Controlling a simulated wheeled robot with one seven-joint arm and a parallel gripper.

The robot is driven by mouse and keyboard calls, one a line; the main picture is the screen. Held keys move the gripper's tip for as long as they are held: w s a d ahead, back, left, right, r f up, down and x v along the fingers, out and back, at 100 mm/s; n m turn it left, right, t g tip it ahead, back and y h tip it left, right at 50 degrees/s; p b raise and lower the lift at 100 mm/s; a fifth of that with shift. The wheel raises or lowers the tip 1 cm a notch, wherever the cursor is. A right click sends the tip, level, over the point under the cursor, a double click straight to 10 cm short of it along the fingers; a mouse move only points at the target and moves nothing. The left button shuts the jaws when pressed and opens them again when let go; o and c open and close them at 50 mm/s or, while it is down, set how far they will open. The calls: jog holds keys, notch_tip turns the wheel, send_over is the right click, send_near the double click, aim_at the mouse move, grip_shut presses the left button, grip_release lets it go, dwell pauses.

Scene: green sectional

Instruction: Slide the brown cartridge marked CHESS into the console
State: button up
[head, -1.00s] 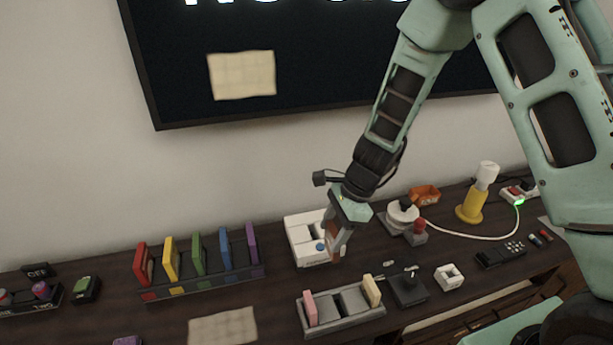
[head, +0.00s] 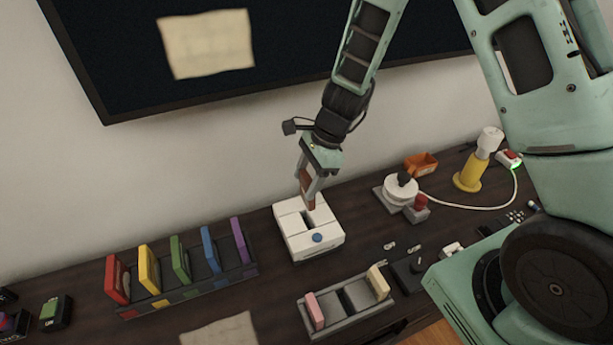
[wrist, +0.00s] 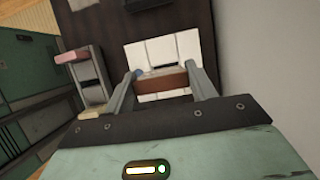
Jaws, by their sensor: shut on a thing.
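My gripper (head: 310,196) is shut on the brown cartridge (head: 306,184) and holds it upright. In the head view the cartridge's lower end is over or at the top of the white console (head: 298,244), near the dark slot there; I cannot tell whether it touches. The console has a blue button on its front. In the wrist view the cartridge (wrist: 160,84) spans between the two fingers, with the white console (wrist: 187,45) behind it. The CHESS marking cannot be read.
A rack with several coloured cartridges (head: 180,268) stands left of the console. A grey holder (head: 345,299) with a pink and a cream cartridge is in front. A white round device with a red-topped part (head: 401,190) stands to the right. The wall and dark screen are behind.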

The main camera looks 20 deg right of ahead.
jog(key=shift+f+b, duration=2.5)
jog(key=shift+f, duration=0.45)
jog(key=shift+f+b, duration=1.9)
jog(key=shift+f, duration=0.6)
jog(key=o, duration=1)
jog(key=shift+o, duration=0.2)
jog(key=p+v, duration=0.1)
jog(key=v, duration=1.6)
jog(key=shift+r, duration=0.25)
